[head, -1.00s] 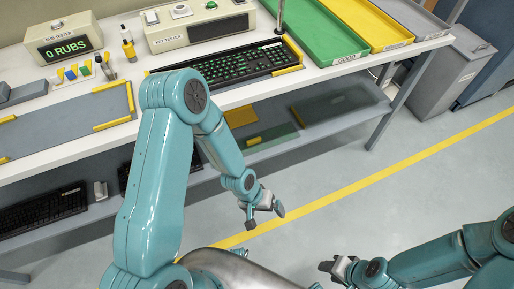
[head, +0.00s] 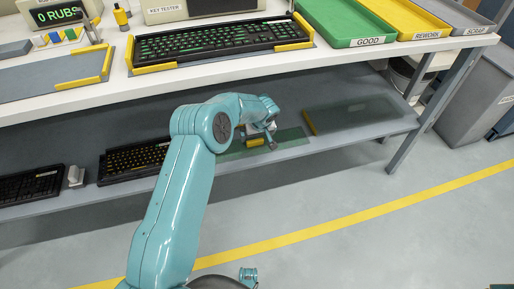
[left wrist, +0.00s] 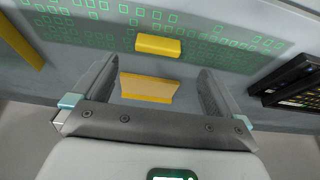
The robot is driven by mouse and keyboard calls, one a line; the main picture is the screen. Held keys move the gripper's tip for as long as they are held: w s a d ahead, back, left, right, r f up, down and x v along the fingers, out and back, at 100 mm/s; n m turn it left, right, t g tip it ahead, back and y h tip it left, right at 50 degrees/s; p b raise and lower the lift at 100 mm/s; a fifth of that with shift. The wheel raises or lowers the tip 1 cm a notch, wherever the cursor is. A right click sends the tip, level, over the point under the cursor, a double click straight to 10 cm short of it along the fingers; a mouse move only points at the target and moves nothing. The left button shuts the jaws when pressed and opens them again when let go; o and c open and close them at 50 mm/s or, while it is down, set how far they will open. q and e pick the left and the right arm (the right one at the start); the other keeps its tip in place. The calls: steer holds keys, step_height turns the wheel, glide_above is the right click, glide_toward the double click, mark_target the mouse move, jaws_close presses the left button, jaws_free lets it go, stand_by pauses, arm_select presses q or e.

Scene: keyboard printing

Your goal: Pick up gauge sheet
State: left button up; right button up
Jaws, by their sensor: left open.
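The gauge sheet (head: 291,135) is a see-through green strip lying on the lower shelf. In the left wrist view, the sheet (left wrist: 225,45) shows rows of bright green key outlines and a yellow block-shaped grip (left wrist: 158,45). My left gripper (head: 260,137) is over the shelf at the sheet and partly hides it in the head view. In the left wrist view, my left gripper (left wrist: 158,80) has its fingers wide apart, with nothing held. The yellow grip lies just beyond the fingertips, roughly centred between them. My right gripper is out of view.
A tan-yellow piece (left wrist: 148,88) shows between the fingers, nearer than the grip. Dark keyboards (head: 135,160) lie to the left on the lower shelf (head: 350,142). The bench top (head: 330,62) is above, with a green tray (head: 345,42) on it. Clear floor lies in front.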

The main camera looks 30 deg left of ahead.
mark_target(255, 140)
arm_select(q)
steer(key=b+x, duration=0.2)
steer(key=x, duration=0.5)
steer(key=shift+w+a+r, duration=0.1)
steer(key=shift+r, duration=0.05)
steer(key=c, duration=1.2)
